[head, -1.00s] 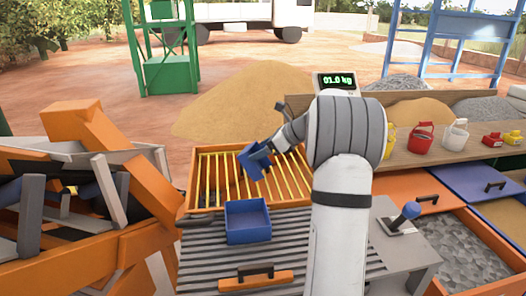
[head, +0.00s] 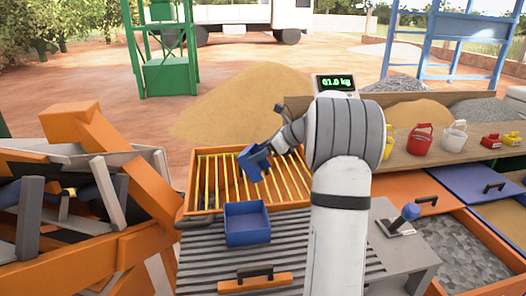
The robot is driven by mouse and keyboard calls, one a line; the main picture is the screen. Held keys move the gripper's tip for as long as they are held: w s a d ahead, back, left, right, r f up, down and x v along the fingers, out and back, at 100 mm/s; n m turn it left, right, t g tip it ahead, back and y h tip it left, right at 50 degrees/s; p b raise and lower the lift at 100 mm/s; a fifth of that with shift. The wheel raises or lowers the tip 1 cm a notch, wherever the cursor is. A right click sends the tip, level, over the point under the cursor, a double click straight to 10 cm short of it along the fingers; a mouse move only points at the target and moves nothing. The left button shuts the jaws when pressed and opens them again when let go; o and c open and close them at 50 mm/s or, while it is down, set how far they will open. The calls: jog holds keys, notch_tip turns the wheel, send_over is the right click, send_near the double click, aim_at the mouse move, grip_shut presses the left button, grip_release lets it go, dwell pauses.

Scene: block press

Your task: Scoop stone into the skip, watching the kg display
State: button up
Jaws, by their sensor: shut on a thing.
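My gripper (head: 270,150) is shut on a blue scoop (head: 253,162), held above the yellow bars of an orange-framed grate (head: 206,170). The scoop is tilted; I cannot see whether any stone is in it. A blue open box (head: 247,237), which looks like the skip, stands nearer me on grey ribbed slats, below the scoop in the picture. Its visible inside looks empty. The kg display (head: 336,82) behind my arm reads 01.0 kg. Grey stone (head: 462,255) fills an open orange-edged bin at the lower right.
A blue-knobbed lever (head: 408,214) stands right of my arm. Orange and blue lids with handles cover neighbouring bins. A shelf at the right holds a red bucket (head: 419,141) and other small containers. Jumbled orange and grey beams (head: 110,150) crowd the left.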

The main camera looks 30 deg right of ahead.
notch_tip(320, 180, up, 2)
jog(key=g+h+p, duration=0.2)
jog(key=p, duration=0.9)
jog(key=shift+r, duration=0.1)
jog(key=g+h+p, duration=0.1)
jog(key=p, duration=0.2)
jog(key=shift+r, duration=0.2)
notch_tip(320, 180, up, 2)
jog(key=g+h+p, duration=0.1)
jog(key=g+h, duration=0.1)
jog(key=g+h+p, duration=0.1)
jog(key=g+h, duration=0.1)
jog(key=shift+r+g+h, duration=0.2)
jog(key=shift+g+h, duration=0.1)
jog(key=shift+g, duration=0.1)
dwell(1.2)
